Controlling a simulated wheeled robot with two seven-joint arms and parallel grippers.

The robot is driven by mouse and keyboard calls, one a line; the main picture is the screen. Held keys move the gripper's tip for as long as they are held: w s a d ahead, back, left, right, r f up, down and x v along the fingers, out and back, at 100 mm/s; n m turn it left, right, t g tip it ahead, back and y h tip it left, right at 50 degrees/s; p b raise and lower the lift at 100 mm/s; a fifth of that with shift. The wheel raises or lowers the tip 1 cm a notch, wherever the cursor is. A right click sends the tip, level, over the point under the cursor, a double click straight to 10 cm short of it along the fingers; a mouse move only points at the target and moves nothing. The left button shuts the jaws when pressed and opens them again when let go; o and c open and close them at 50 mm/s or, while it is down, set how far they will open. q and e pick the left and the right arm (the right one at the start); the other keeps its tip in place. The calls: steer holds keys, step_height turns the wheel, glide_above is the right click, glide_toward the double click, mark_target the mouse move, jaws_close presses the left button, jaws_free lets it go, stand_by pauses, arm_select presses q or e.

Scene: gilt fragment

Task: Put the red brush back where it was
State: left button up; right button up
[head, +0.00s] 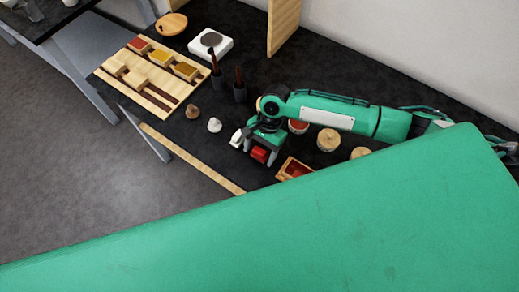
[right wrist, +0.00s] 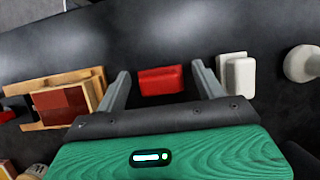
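A small red block-like thing (head: 259,155), perhaps the red brush, lies on the dark table; I see no bristles. It also shows in the right wrist view (right wrist: 161,81). My right gripper (right wrist: 160,72) is open, with one finger on either side of the red thing and a visible gap on both sides. In the head view the right gripper (head: 262,150) is low over the table. Two dark cups (head: 240,92) (head: 217,79) hold dark upright handles. My left gripper is not in view.
A white block (right wrist: 238,75) lies just beside the right gripper. A small wooden box with red inside (head: 294,168) is on its other side. A wooden tray of coloured blocks (head: 165,105) and round jars (head: 328,140) stand around. A green surface covers the lower view.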

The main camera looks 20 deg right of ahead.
steer(key=b+v, duration=0.3)
steer(key=v, duration=0.9)
steer(key=shift+r, duration=0.15)
stand_by(0.3)
